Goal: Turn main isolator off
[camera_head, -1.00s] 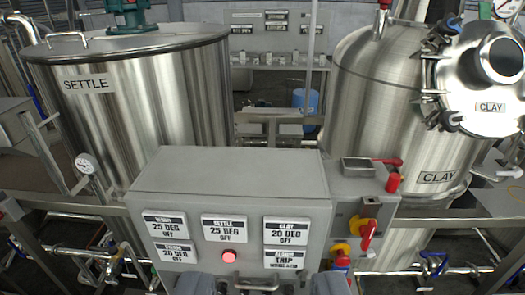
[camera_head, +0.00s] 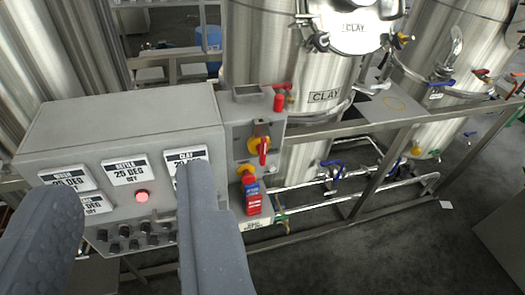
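The main isolator appears to be the red rotary handle on a yellow plate (camera_head: 262,147), on the grey side panel right of the control box (camera_head: 120,125). Its red handle points roughly up and down. My gripper (camera_head: 128,205) is open and empty, its two grey fingers wide apart in front of the control box. The right finger hides part of the box's labels. The isolator is to the right of and beyond this finger, apart from it.
A red lever (camera_head: 280,98) is above. The CLAY tank (camera_head: 295,60) stands behind. Pipes and a frame rail (camera_head: 370,130) run right; open floor lies at lower right.

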